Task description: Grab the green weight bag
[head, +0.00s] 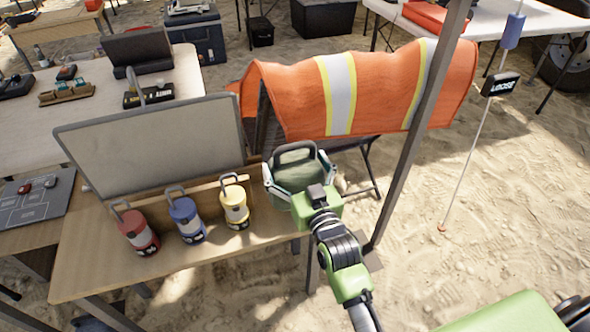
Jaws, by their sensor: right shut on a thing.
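The green weight bag (297,176) has a dark arched handle on top and is upright at the right end of the wooden table (170,262). My right gripper (300,186) reaches in from the lower right, with its fingers closed around the sides of the bag. The gripper and wrist cover the bag's near lower part, so I cannot tell whether it touches the table. My left gripper is not in view.
An orange vest (375,88) hangs behind the bag, and a slanted post (412,140) stands at right. Open sand lies beyond.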

